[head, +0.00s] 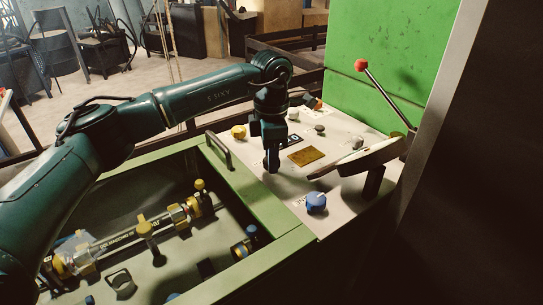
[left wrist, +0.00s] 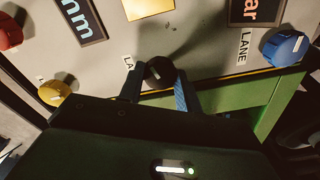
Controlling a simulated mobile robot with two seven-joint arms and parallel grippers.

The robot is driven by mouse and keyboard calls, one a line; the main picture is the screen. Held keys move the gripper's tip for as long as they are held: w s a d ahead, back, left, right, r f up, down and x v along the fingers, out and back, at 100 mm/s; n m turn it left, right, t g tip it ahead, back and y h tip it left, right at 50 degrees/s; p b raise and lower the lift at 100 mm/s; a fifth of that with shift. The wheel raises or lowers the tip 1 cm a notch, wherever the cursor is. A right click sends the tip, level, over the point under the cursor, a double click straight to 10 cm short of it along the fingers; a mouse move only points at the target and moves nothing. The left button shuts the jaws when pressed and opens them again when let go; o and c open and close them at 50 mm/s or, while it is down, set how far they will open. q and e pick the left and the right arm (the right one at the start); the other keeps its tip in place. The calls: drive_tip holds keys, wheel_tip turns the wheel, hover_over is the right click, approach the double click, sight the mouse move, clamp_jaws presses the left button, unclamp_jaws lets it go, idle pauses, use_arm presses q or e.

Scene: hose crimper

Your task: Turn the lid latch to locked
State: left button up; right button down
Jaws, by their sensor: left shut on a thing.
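A dark round knob (left wrist: 158,72), which looks like the lid latch, sits on the pale panel beside a partly hidden label starting "LA". My left gripper (left wrist: 158,88) has one finger on each side of it and is shut on it. In the head view my left gripper (head: 272,168) points straight down at the panel, by the green lid frame, and hides the knob. The green lid frame (head: 258,196) has a dark handle (head: 218,152) and lies around the chamber with the hose. My right gripper is not in view.
A blue knob (head: 316,203) and a yellow knob (head: 238,132) stand on the panel near my left gripper. A red-tipped lever (head: 380,88) rises at the back right. A tilted, flat pale part (head: 362,157) overhangs the panel's right side. A green housing (head: 390,50) stands behind.

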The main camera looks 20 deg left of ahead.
use_arm(q)
drive_tip(key=shift+r+m, duration=0.1)
drive_tip(key=shift+m, duration=1.6)
drive_tip(key=o, duration=1)
wheel_tip(320, 180, up, 13)
